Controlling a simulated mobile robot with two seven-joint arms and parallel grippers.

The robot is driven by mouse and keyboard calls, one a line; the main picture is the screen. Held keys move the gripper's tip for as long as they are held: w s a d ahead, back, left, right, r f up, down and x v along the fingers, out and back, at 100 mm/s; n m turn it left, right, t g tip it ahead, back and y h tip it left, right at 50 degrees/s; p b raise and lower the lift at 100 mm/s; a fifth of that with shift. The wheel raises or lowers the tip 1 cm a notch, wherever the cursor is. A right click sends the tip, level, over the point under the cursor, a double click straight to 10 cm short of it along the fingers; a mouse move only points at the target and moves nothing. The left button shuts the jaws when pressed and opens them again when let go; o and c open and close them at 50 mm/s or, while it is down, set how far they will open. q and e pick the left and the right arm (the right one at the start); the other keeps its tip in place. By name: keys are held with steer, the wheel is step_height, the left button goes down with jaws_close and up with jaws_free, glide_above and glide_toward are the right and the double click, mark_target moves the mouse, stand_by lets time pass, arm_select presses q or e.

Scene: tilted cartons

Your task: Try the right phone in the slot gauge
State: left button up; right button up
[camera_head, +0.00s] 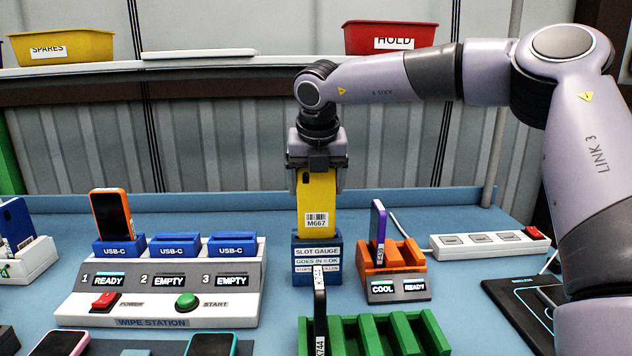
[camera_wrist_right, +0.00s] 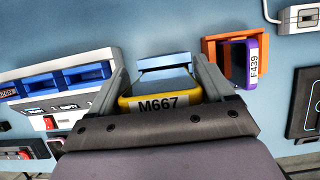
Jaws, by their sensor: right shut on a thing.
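My right gripper (camera_head: 317,178) is shut on a yellow phone (camera_head: 317,212) labelled M667 and holds it upright. The phone also shows between the fingers in the right wrist view (camera_wrist_right: 160,101). Its lower end is at the top of the blue slot gauge (camera_head: 317,262), which reads "GOES IN = OK". I cannot tell how far, if at all, the end is inside the slot. The gauge shows partly behind the phone in the right wrist view (camera_wrist_right: 165,66). My left gripper is not in view.
Left of the gauge, the wipe station (camera_head: 160,295) holds an orange phone (camera_head: 111,214) in its first dock. To the right, an orange stand (camera_head: 390,257) holds a purple phone (camera_head: 378,233). In front, a green rack (camera_head: 437,333) has a dark phone (camera_head: 320,310) near its left end.

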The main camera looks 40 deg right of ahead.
mark_target(316, 211)
arm_select(q)
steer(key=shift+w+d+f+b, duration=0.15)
steer(key=shift+b, duration=0.3)
arm_select(e)
steer(key=shift+f, duration=0.4)
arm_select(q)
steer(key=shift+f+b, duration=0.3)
arm_select(e)
steer(key=shift+f, duration=0.3)
arm_select(q)
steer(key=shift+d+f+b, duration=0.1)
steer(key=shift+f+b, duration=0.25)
steer(key=shift+b, duration=0.25)
arm_select(e)
steer(key=shift+f, duration=0.6)
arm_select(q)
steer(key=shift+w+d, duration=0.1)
arm_select(e)
steer(key=shift+f, duration=0.25)
arm_select(q)
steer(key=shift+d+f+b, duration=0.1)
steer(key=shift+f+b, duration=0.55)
steer(key=shift+b, duration=0.35)
arm_select(e)
steer(key=shift+f, duration=0.8)
